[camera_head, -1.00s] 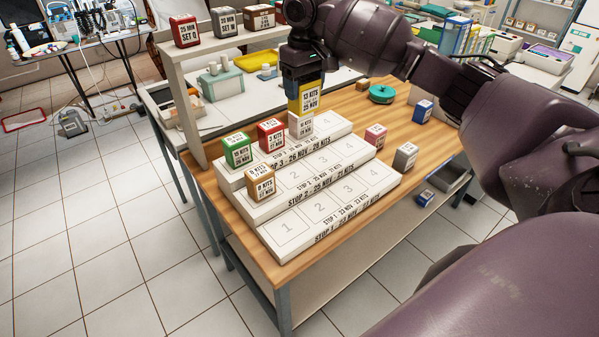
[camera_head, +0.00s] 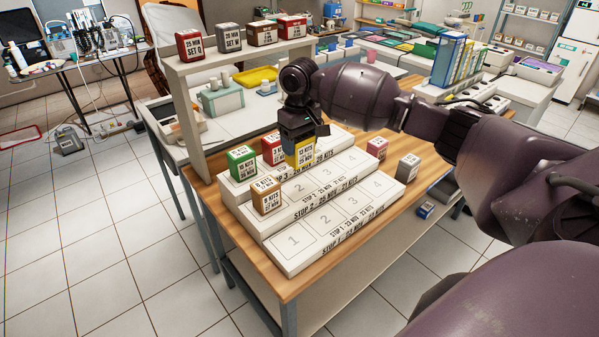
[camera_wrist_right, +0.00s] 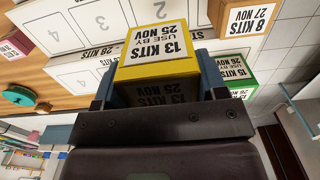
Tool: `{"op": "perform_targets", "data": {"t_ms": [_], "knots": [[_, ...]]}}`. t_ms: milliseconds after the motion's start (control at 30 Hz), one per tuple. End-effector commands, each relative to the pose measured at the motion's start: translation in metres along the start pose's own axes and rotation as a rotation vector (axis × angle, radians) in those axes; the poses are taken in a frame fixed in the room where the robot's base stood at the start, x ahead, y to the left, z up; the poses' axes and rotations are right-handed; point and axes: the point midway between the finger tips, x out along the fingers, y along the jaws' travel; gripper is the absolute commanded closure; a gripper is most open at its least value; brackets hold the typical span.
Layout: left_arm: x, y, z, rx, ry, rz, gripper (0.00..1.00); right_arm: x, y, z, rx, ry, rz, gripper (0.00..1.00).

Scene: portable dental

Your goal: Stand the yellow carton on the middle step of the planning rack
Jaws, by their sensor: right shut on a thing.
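My right gripper (camera_head: 300,143) is shut on the yellow carton (camera_head: 305,155) and holds it upright over the stepped white planning rack (camera_head: 310,236). The carton's label reads 13 kits; it also shows in the right wrist view (camera_wrist_right: 156,66), between the fingers (camera_wrist_right: 160,88). A brown-orange carton (camera_head: 266,196) stands on slot 1 of the middle step. Green (camera_head: 242,162) and red (camera_head: 273,149) cartons stand on the top step. My left gripper is out of view.
Pink (camera_head: 376,148) and grey (camera_head: 407,167) cartons stand on the wooden table (camera_head: 272,283) right of the rack. A blue carton (camera_head: 425,210) lies lower at the right. A raised shelf (camera_head: 245,55) with several cartons stands behind. The front step is empty.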

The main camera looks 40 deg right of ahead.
Motion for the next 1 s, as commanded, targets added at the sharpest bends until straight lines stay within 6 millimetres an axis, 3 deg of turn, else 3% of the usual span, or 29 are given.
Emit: {"op": "perform_targets", "data": {"t_ms": [100, 433, 733, 1000], "knots": [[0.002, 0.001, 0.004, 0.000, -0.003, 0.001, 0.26, 0.022, 0.000, 0.000, 0.000, -0.002, 0.000, 0.59], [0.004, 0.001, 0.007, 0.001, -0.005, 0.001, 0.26, 0.044, 0.000, 0.000, -0.001, -0.001, 0.000, 0.59], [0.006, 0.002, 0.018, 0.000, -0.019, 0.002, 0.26, 0.088, 0.000, 0.000, -0.001, -0.001, 0.000, 0.59], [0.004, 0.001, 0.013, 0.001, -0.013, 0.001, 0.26, 0.091, 0.000, 0.000, -0.001, 0.002, 0.000, 0.59]]}}
